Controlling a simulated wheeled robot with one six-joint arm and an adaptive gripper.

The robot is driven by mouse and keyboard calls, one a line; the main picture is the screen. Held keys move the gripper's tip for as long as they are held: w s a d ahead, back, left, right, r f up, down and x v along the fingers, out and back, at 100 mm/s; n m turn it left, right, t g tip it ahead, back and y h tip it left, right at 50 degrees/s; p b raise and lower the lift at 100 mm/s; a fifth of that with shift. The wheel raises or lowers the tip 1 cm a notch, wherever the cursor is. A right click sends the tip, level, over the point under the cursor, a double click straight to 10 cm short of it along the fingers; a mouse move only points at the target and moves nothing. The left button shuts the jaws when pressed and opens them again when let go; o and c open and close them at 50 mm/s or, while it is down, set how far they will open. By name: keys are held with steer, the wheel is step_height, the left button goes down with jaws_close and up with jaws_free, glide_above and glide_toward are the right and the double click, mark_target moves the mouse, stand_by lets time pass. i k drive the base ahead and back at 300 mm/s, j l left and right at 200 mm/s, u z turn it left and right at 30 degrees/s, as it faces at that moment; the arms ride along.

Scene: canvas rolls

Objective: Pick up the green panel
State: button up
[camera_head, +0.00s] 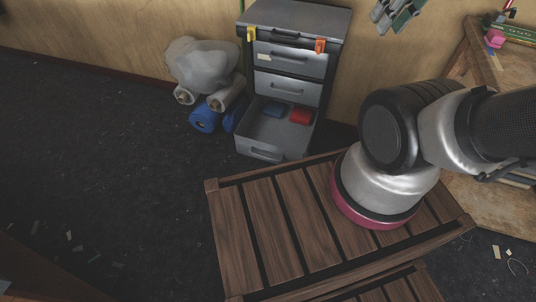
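A green, flat edge (516,33) shows on the wooden workbench at the upper right. It lies beside small pink objects and is partly cut off by the picture's edge, and I cannot tell whether it is the green panel. A grey-green slatted object (398,14) shows at the top edge against the wall, cut off by the frame. My arm rises from the slatted wooden platform and runs out of the right edge. My gripper is not recognisable in this view.
A grey drawer cabinet (301,20) stands by the wall, its bottom drawer (262,153) open with a blue and a red item inside. Rolls (204,117) and a plastic-wrapped bundle (203,62) lie left of it. The workbench (485,75) is at right. Dark floor is mostly clear at left.

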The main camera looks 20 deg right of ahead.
mark_target(487, 22)
steer(key=z, duration=1.85)
steer(key=i+j+u, duration=0.15)
steer(key=i+u, duration=0.45)
steer(key=i, duration=0.2)
